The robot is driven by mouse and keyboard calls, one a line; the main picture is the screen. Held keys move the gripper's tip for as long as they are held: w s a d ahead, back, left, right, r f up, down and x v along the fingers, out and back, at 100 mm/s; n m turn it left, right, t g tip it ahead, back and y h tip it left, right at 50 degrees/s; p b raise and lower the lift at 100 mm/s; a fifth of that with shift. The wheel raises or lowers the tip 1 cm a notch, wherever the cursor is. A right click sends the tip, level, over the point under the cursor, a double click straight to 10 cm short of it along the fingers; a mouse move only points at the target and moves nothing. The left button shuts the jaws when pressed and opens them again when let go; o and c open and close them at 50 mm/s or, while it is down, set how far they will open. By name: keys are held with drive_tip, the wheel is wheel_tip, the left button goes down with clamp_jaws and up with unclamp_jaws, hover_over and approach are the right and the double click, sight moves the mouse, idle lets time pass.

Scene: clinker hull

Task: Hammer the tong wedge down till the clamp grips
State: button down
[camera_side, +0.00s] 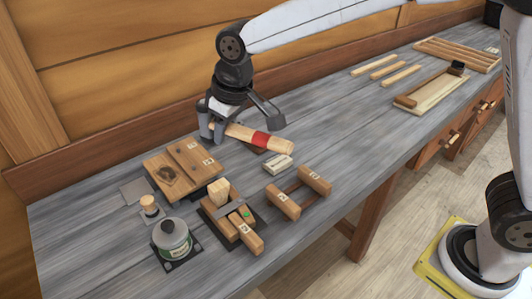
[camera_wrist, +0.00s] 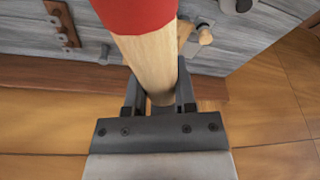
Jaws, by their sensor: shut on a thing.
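My gripper (camera_side: 212,133) is shut on a pale wooden handle (camera_side: 240,132) with a red band (camera_side: 260,139). In the wrist view my gripper (camera_wrist: 160,98) has a finger on each side of the round wooden handle (camera_wrist: 150,65), and its red part (camera_wrist: 135,12) fills the top. Its far end lies outside the wrist view, and I cannot make out a hammer head. The wooden clamp (camera_side: 247,238) stands at the front middle, with a grey metal strap (camera_side: 231,210) across it. A pale wedge (camera_side: 219,190) stands upright in it. How tightly it sits, I cannot tell.
A knobbed peg (camera_side: 149,206) and grey pot (camera_side: 174,238) stand left of the clamp. A wooden frame (camera_side: 298,192) and small pale block (camera_side: 278,164) lie right. Slats (camera_side: 383,68) lie farther back; bare bench is nearby.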

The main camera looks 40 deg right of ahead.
idle(0.3)
drive_tip(key=shift+w+v, duration=0.2)
drive_tip(key=shift+v, duration=0.75)
drive_tip(key=shift+w+v, duration=0.25)
drive_tip(key=shift+v, duration=0.7)
drive_tip(key=shift+a+r, duration=0.1)
drive_tip(key=shift+a, duration=0.05)
drive_tip(key=s+d+f+m, duration=0.1)
drive_tip(key=s+d+f, duration=0.1)
drive_tip(key=d+f, duration=0.4)
drive_tip(key=s+d+f+m, duration=0.1)
drive_tip(key=d+f+m, duration=0.1)
drive_tip(key=d+f, duration=0.4)
drive_tip(key=s+d+f+m+h, duration=0.1)
drive_tip(key=s+d+f, duration=0.1)
drive_tip(key=d+f, duration=0.4)
drive_tip(key=shift+s+d+f, duration=0.1)
drive_tip(key=shift+s+d, duration=0.1)
drive_tip(key=shift+d, duration=0.45)
drive_tip(key=shift+s+d, duration=0.15)
drive_tip(key=shift+d, duration=0.55)
drive_tip(key=shift+w, duration=0.1)
